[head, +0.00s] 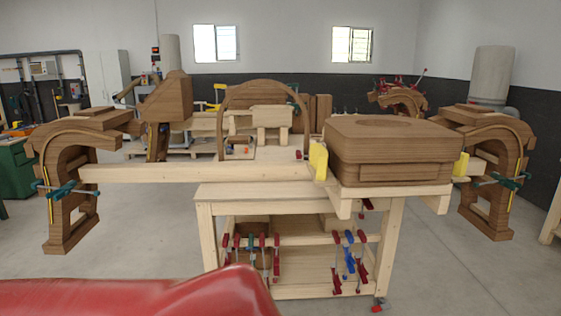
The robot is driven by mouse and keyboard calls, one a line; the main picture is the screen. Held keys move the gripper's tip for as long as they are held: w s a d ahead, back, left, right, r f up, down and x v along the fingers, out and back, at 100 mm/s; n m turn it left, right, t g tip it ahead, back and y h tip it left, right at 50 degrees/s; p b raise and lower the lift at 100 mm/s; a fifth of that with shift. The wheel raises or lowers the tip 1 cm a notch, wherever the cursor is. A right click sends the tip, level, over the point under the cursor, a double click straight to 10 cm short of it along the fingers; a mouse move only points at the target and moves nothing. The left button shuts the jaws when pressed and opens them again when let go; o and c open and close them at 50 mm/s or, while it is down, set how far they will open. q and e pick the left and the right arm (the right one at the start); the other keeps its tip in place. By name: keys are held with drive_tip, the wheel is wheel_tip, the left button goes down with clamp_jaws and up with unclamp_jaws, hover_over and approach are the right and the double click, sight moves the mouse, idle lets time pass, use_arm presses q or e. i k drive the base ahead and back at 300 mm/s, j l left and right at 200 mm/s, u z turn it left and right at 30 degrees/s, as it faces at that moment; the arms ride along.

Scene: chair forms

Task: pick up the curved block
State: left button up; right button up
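Several brown wooden pieces have curved shapes, and I cannot tell which one is the curved block. A thick block with rounded corners (388,150) lies on the right part of the wooden workbench (300,193). A thin wooden arch (265,84) stands upright behind the long front beam. A large curved form (68,178) is at the left end of the beam, with a teal clamp on it. A similar curved form (497,165) is at the right, also clamped. Neither of my grippers shows in the head view.
The long pale beam (200,172) runs across the front of the bench and sticks out to the left. Yellow pieces (318,160) sit beside the thick block. Several red and blue clamps (350,255) hang under the bench top. Grey floor (130,235) is open at the left.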

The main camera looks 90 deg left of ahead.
sight(319, 160)
drive_tip(key=u, duration=2.35)
drive_tip(key=i+j+z, duration=0.15)
drive_tip(key=j, duration=0.25)
